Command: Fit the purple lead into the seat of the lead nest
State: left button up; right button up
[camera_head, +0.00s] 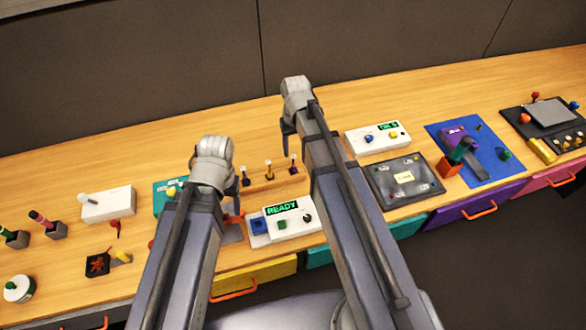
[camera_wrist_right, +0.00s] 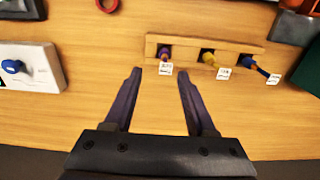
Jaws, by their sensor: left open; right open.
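In the right wrist view a wooden bar (camera_wrist_right: 235,46), which looks like the lead nest, has three leads at dark openings. The purple lead (camera_wrist_right: 165,53) is at the left end, with a white tag by it; a yellow lead (camera_wrist_right: 209,58) and a blue lead (camera_wrist_right: 250,63) are beside it. How deep the purple lead sits cannot be told. My right gripper (camera_wrist_right: 160,74) is open and empty, its fingertips pointing towards the purple lead, which appears between them. In the head view the bar (camera_head: 266,182) lies between my arms. My left gripper (camera_head: 238,190) is open, its fingers partly hidden.
A white READY panel (camera_head: 283,218) stands near the front edge below the bar. A white panel with blue and yellow knobs (camera_head: 378,138) and a dark tray (camera_head: 405,180) lie right of my right arm. Wooden tabletop (camera_head: 215,120) behind my grippers is clear.

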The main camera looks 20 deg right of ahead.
aim_at(232, 217)
pick_arm(q)
jog(key=shift+f+b, duration=0.3)
jog(key=shift+f, duration=0.35)
pick_arm(e)
jog(key=shift+f, duration=0.65)
pick_arm(q)
jog(key=shift+f, duration=0.1)
pick_arm(e)
jog(key=shift+f, duration=0.1)
pick_arm(q)
notch_tip(232, 217, down, 5)
jog(key=b, duration=0.5)
jog(key=shift+f, duration=0.1)
pick_arm(e)
jog(key=f, duration=0.5)
jog(key=shift+s+a, duration=0.1)
jog(key=shift+a, duration=0.25)
jog(key=shift+c, duration=0.3)
grip_shut()
